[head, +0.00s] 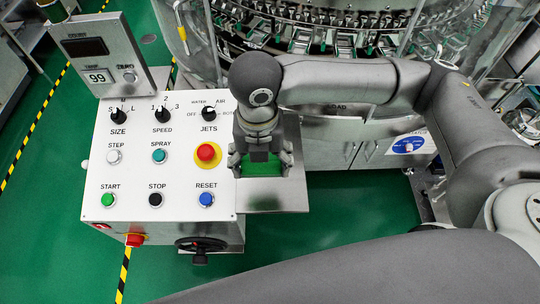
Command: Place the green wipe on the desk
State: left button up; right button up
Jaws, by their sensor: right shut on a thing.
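My right gripper (261,165) points down over the small steel desk (278,198) beside the control panel. It is shut on the green wipe (261,169), which shows as a bright green patch between and below the fingers. The gripper hides part of the wipe. I cannot tell whether the wipe touches the desk's surface or hangs just above it. The front and right parts of the desk are bare. My left gripper is not in view.
A white control panel (130,178) with buttons and knobs stands close on the left of the gripper, with a red button (206,153) near it. A handwheel (201,246) sits below. The rotary washer (340,40) stands behind.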

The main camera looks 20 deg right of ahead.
jog(key=w+d+f, duration=0.1)
jog(key=w+f, duration=0.1)
jog(key=w+d+f, duration=0.1)
jog(key=w+f, duration=0.1)
jog(key=w+d+f, duration=0.2)
jog(key=w+f, duration=0.1)
jog(key=shift+w+d+f, duration=0.15)
jog(key=shift+d+f, duration=0.05)
jog(key=shift+f, duration=0.05)
notch_tip(320, 180, down, 2)
jog(key=shift+f, duration=0.25)
jog(key=shift+w+f, duration=0.1)
jog(key=shift+f, duration=0.2)
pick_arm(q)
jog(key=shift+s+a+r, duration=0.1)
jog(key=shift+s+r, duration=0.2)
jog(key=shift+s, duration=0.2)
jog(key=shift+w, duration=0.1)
pick_arm(e)
jog(key=shift+f, duration=0.15)
